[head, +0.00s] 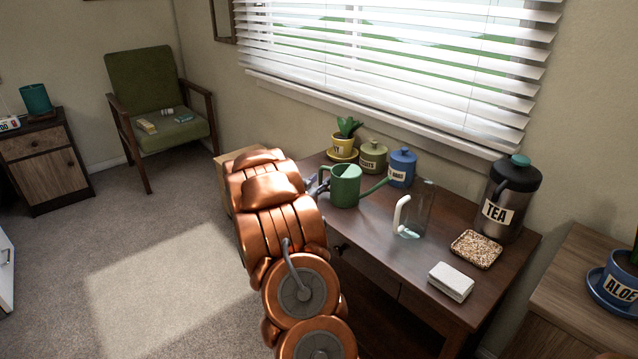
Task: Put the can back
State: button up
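The green watering can (345,187) is upright at the desk's left part, its spout pointing right towards the blue canister. I cannot tell whether its base touches the desk (375,240). My gripper (319,183) is at the can's left side, where the handle would be. It is mostly hidden behind my copper-coloured arm and only a small grey part shows, so I cannot see whether its fingers are closed on the can.
Behind the can are a yellow plant pot (343,145), a green canister (373,157) and a blue canister (402,168). To the right are a clear jug (418,205), a tea urn (510,205), a speckled tray (476,249) and a white stack (451,281). The front desk middle is clear.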

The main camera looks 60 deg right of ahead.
jog(key=s+a, duration=0.2)
jog(key=a, duration=1)
jog(key=w+a+n+t+y, duration=0.4)
jog(key=w+a+t+y, duration=0.3)
jog(key=w+a, duration=0.7)
jog(key=s+a+n+y, duration=0.2)
jog(key=a+n+y, duration=0.4)
jog(key=a, duration=1.3)
jog(key=s+a+n+g+y, duration=0.3)
jog(key=s+a+g+y, duration=0.25)
jog(key=s+a, duration=0.85)
jog(key=s+r+n+g, duration=0.1)
jog(key=s+g, duration=0.2)
jog(key=s, duration=0.7)
jog(key=s+r+n+g+h, duration=0.1)
jog(key=s+r+n+g, duration=0.1)
jog(key=s, duration=0.9)
jog(key=shift+s+d+r+g+p, duration=0.2)
jog(key=shift+s+d+g+p, duration=0.15)
jog(key=shift+g, duration=0.3)
jog(key=shift+w, duration=0.1)
